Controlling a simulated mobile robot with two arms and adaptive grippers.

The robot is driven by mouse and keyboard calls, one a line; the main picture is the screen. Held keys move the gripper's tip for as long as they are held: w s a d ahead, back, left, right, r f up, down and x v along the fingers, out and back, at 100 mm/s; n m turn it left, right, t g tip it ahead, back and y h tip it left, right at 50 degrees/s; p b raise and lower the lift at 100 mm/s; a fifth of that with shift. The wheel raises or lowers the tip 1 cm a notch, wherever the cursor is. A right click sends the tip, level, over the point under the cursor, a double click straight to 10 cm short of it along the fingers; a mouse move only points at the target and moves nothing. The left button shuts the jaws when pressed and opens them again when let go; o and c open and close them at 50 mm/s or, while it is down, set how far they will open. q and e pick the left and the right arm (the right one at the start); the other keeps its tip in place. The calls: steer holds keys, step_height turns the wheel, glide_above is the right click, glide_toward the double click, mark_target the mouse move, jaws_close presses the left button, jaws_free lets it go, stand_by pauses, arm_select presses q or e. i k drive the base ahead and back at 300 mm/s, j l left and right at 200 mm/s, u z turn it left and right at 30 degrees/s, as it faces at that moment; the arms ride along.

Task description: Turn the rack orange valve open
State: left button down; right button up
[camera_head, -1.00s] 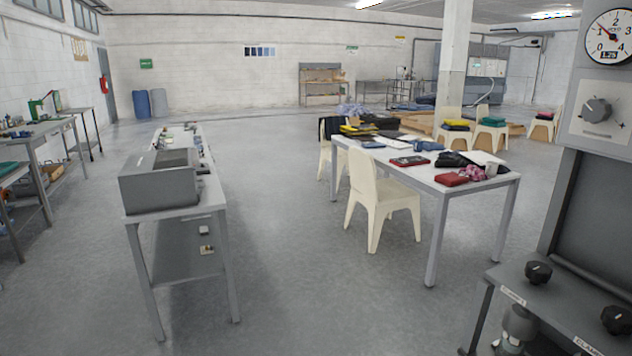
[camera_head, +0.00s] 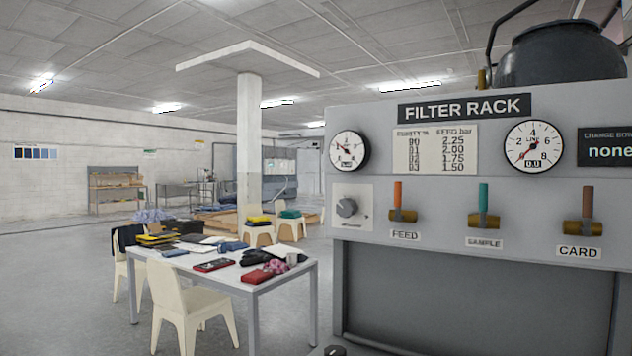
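The filter rack (camera_head: 365,115) stands at the right of the head view, its front panel facing me. Its orange valve (camera_head: 398,193) has an upright orange handle on a brass body, above a label reading FEED. To its right are a valve with a green handle (camera_head: 483,197), labelled SAMPLE, and a valve with a brown handle (camera_head: 587,203), labelled CARD. Both of these handles are also upright. Neither of my grippers is in view.
A white table (camera_head: 262,289) with folded items and a white chair (camera_head: 186,306) stand left of the rack.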

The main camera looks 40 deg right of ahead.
mark_target(398, 216)
steer(key=z, duration=1.5)
